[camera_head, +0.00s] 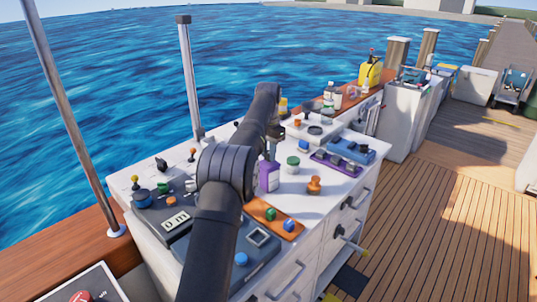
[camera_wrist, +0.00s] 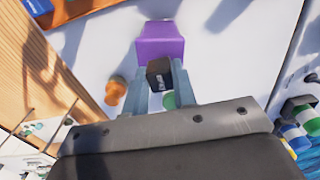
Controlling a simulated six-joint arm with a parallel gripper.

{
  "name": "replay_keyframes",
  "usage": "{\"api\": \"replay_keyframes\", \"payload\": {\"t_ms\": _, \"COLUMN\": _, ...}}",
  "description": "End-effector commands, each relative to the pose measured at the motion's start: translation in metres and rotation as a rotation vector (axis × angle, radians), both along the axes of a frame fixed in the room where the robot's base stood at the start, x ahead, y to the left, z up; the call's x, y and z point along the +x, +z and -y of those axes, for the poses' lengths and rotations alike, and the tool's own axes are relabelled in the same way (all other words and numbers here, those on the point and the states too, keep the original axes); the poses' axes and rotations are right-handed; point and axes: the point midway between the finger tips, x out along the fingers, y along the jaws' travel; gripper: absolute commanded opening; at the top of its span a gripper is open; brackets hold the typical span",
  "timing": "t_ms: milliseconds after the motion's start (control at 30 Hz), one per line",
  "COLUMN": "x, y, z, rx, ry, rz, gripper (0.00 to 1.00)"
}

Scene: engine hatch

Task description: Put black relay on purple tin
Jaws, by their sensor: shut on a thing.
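My gripper (camera_wrist: 160,72) is shut on the black relay (camera_wrist: 159,80), a small dark block with pale marks on its face, held between the two grey fingers. The purple tin (camera_wrist: 160,45) is just beyond the fingertips in the wrist view. In the head view the purple tin (camera_head: 269,177) stands upright on the white counter, to the right of my arm's big joint. My arm covers much of the counter there, and the relay is hard to make out in that view. I cannot tell the exact height gap between relay and tin.
An orange knob-shaped piece (camera_head: 314,184) and a green-topped piece (camera_head: 292,162) stand close to the tin. A purple tray (camera_head: 322,157) with a blue item lies behind right. An orange-brown board (camera_head: 290,232) with small blocks is in front. Some white counter is bare around the tin.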

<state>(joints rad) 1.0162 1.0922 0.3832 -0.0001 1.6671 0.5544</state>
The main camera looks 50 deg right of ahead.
Motion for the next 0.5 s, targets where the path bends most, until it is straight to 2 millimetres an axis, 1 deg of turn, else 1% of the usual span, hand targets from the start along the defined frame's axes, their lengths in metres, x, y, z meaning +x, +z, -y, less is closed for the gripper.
{"api": "replay_keyframes", "payload": {"t_ms": 33, "x": -0.0002, "y": -0.0052, "z": -0.0002, "rx": 0.000, "ry": 0.000, "rz": 0.000, "gripper": 0.02}}
{"api": "replay_keyframes", "payload": {"t_ms": 100, "x": -0.0003, "y": -0.0084, "z": -0.0001, "rx": 0.000, "ry": 0.000, "rz": 0.000, "gripper": 0.02}}
{"api": "replay_keyframes", "payload": {"t_ms": 467, "x": -0.0002, "y": -0.0121, "z": 0.0001, "rx": -0.001, "ry": 0.000, "rz": 0.001, "gripper": 0.02}}
{"api": "replay_keyframes", "payload": {"t_ms": 500, "x": -0.0002, "y": -0.0120, "z": 0.0002, "rx": -0.002, "ry": 0.000, "rz": 0.001, "gripper": 0.30}}
